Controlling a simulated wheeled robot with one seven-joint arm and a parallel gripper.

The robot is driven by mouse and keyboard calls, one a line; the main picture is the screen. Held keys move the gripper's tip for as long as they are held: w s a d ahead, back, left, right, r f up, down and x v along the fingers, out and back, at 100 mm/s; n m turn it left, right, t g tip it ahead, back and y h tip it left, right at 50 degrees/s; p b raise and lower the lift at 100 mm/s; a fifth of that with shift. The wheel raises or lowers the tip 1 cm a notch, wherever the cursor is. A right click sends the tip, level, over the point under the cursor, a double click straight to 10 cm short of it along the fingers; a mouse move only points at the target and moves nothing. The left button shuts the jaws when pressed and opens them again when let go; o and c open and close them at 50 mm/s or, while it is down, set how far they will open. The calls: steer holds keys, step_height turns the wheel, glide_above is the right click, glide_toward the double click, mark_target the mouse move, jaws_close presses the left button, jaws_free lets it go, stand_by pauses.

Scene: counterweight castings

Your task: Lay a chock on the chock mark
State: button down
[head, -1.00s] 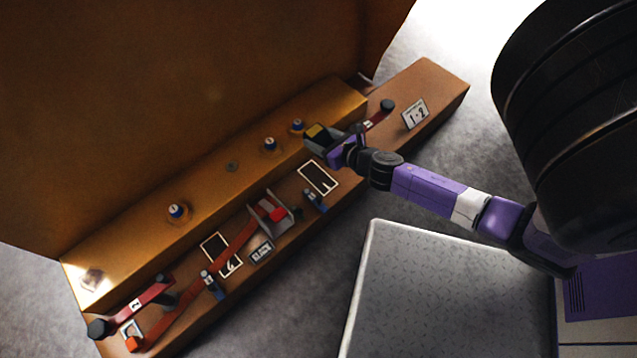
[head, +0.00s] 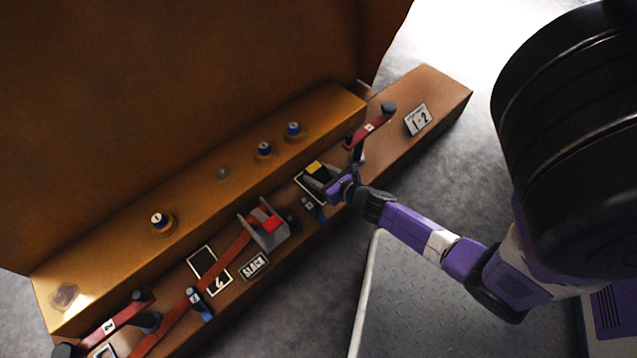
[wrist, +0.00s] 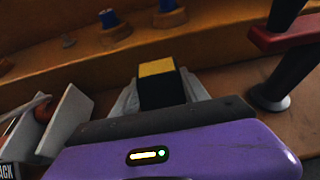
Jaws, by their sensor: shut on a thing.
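The chock, a black block with a yellow top (head: 314,167), is held in my gripper (head: 319,173), which is shut on it. In the wrist view, the chock (wrist: 160,88) stands between the two grey fingers. A white-outlined dark rectangle (head: 303,187), like a chock mark, lies on the lower ledge under the gripper and is mostly covered by it. Whether the chock touches the surface cannot be told. A second white-outlined rectangle (head: 201,259) lies further left, crossed by a red strap (head: 232,251).
A grey buckle with a red part (head: 269,226) sits left of my gripper, near a blue clip (head: 313,209). A red lever (head: 371,126) rises close on the right. Blue-capped pegs (head: 264,148) stand on the upper step. A SLACK sign (head: 254,266) lies in front.

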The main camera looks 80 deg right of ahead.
steer(key=shift+f+b, duration=0.9)
steer(key=shift+f, duration=0.95)
steer(key=shift+f, duration=0.25)
steer(key=c, duration=0.6)
jaws_free()
steer(key=shift+r, duration=0.1)
